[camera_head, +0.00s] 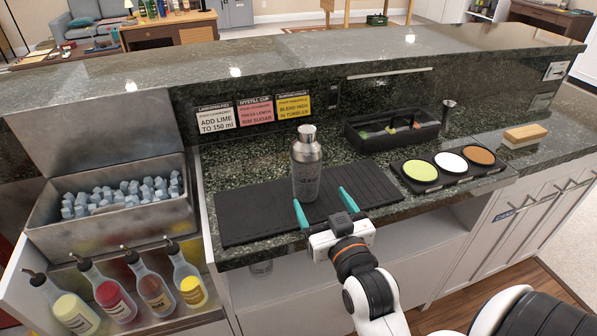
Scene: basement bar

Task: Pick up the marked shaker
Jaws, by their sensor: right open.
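A silver metal shaker (306,168) stands upright on a black ribbed bar mat (245,215) on the green stone counter. Dark markings show on its lower body. My right gripper (324,206) is open, with its two teal fingers pointing at the shaker from the front. One fingertip is at the shaker's front left near its base, the other is to its right. I cannot tell if either finger touches it. My left gripper is not in view.
An ice bin (110,205) with an open lid stands left, with several syrup bottles (116,290) before it. A raised ledge runs behind.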

